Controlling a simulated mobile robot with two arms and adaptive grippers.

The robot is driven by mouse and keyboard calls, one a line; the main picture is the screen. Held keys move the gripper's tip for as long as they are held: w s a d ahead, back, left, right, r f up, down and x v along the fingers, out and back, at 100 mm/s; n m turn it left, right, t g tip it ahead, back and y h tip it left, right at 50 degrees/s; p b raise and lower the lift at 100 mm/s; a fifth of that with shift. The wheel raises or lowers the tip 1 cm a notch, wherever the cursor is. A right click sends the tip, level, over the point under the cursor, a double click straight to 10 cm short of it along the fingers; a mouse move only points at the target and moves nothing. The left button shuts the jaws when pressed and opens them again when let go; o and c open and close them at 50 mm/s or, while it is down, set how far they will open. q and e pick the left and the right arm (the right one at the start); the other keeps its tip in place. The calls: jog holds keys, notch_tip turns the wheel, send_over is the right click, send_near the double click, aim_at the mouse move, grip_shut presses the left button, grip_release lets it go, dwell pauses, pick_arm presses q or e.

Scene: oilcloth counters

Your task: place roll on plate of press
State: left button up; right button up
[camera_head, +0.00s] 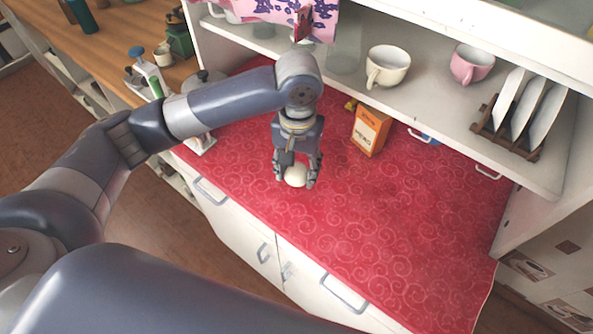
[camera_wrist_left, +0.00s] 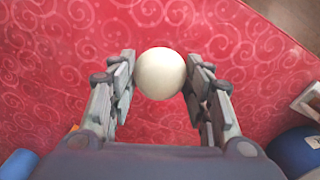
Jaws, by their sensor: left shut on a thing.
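The roll (camera_head: 295,176) is a round, cream-white ball. My left gripper (camera_head: 297,180) is shut on it above the red counter, with its fingers pointing down. In the left wrist view the roll (camera_wrist_left: 161,74) sits between the two fingertips of the gripper (camera_wrist_left: 160,78). What looks like the press (camera_head: 201,143) stands at the counter's left edge, mostly hidden behind my left arm; a pale base part shows below the arm. A blue ball (camera_wrist_left: 297,152), perhaps its knob, shows in the left wrist view. I cannot make out its plate clearly. My right gripper is not in view.
An orange-and-white box (camera_head: 370,131) stands on the red counter (camera_head: 400,220) right of the gripper. A shelf behind holds a cream cup (camera_head: 387,66), a pink cup (camera_head: 471,64) and a rack (camera_head: 503,130) with white plates. The counter's front and right are clear.

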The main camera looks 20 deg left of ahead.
aim_at(297, 171)
pick_arm(q)
jog(key=shift+w+a, duration=0.2)
jog(key=shift+w, duration=0.15)
jog(key=shift+f, duration=0.35)
jog(key=shift+f+p, duration=0.5)
jog(key=shift+f, duration=1)
jog(key=shift+f, duration=0.1)
jog(key=o, duration=1)
